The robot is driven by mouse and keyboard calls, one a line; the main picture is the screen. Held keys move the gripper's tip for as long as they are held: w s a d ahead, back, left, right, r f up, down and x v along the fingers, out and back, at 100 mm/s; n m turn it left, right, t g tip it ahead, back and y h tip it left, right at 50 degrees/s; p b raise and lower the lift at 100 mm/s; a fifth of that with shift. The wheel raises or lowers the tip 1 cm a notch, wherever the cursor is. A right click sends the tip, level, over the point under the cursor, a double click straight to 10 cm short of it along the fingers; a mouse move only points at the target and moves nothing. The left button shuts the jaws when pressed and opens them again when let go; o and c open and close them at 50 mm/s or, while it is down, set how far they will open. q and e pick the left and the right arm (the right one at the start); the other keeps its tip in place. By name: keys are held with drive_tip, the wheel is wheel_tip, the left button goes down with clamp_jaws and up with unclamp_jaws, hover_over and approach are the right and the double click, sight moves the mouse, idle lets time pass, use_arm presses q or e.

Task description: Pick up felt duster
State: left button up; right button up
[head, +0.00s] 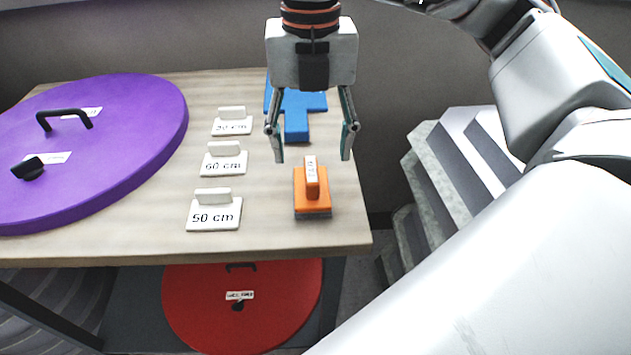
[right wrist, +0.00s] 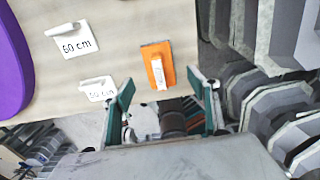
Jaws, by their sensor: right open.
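The felt duster (head: 312,193) is an orange block with a raised handle bearing a white label and a dark grey underside. It lies near the right front corner of the wooden table (head: 270,240). It also shows in the right wrist view (right wrist: 158,64), just beyond the fingertips. My right gripper (head: 312,158) points down above the table, its two fingers spread on either side of the duster's line in the head view. My left gripper is not in view.
A blue object (head: 297,104) lies behind the duster. White signs, including a 60 cm sign (head: 223,163) and a 50 cm sign (head: 213,214), stand to the left. A purple disc (head: 110,125) fills the table's left. A red disc (head: 240,300) lies below. Grey stepped pieces (head: 450,170) stand right.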

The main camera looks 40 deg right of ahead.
sight(311, 169)
drive_tip(key=shift+s+a+f, duration=0.1)
drive_tip(key=shift+f, duration=1.5)
drive_tip(key=shift+s+a+f, duration=0.1)
drive_tip(key=shift+f, duration=1.45)
drive_tip(key=c, duration=1.3)
drive_tip(key=shift+c, duration=0.2)
wheel_tip(311, 169, up, 20)
drive_tip(key=p, duration=0.1)
drive_tip(key=shift+p, duration=0.35)
drive_tip(key=shift+o, duration=1.4)
